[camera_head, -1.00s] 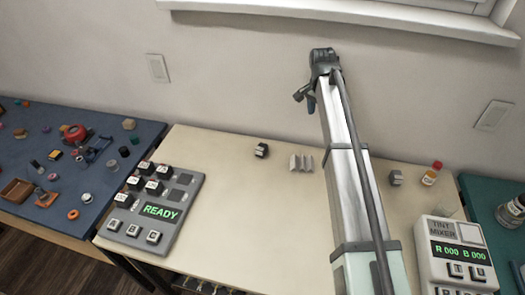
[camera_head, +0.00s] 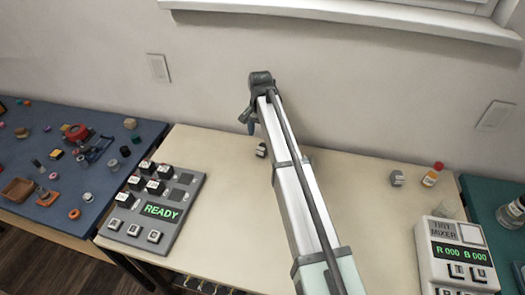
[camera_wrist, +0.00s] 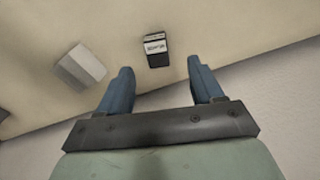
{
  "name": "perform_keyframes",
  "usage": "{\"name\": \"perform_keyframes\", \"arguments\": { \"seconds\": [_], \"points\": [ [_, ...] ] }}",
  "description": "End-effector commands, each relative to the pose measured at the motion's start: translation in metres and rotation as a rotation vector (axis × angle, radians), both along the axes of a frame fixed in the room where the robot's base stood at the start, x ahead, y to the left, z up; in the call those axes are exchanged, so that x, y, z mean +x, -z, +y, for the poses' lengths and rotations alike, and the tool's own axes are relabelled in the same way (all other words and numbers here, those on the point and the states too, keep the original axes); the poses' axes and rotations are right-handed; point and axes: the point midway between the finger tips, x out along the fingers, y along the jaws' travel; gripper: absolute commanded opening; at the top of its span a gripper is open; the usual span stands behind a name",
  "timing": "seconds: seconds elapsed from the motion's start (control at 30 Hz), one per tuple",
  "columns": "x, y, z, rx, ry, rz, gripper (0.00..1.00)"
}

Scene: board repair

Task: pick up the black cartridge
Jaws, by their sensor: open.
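A small black cartridge (camera_head: 261,150) with a pale label stands on the cream table beside my arm in the head view, partly hidden by it. In the wrist view the black cartridge (camera_wrist: 155,52) lies just beyond and roughly between my two blue fingertips, with its label showing. My gripper (camera_wrist: 160,68) is open and empty, with clear space between its fingers and the cartridge. In the head view my gripper (camera_head: 248,121) hangs above the back of the table, close to the cartridge.
A pale grey block (camera_wrist: 80,67) lies left of the cartridge in the wrist view. A keyed panel (camera_head: 155,207) reading READY holds several dark blocks at left. A grey piece (camera_head: 397,178), a red-capped bottle (camera_head: 432,175) and a tint mixer (camera_head: 455,250) stand at right. The wall is close behind.

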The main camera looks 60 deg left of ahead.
Motion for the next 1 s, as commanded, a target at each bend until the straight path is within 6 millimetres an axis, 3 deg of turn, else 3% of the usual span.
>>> {"name": "perform_keyframes", "arguments": {
  "seconds": [0.13,0.47,0.77,1.0],
  "points": [
    [0.0,0.024,-0.001,-0.001,0.001,0.0,0.66],
    [0.001,0.044,-0.002,0.0,0.001,0.0,0.66],
    [0.004,0.081,-0.004,-0.001,0.001,-0.001,0.66],
    [0.003,0.085,-0.004,0.0,0.001,0.0,0.66]
  ]
}}
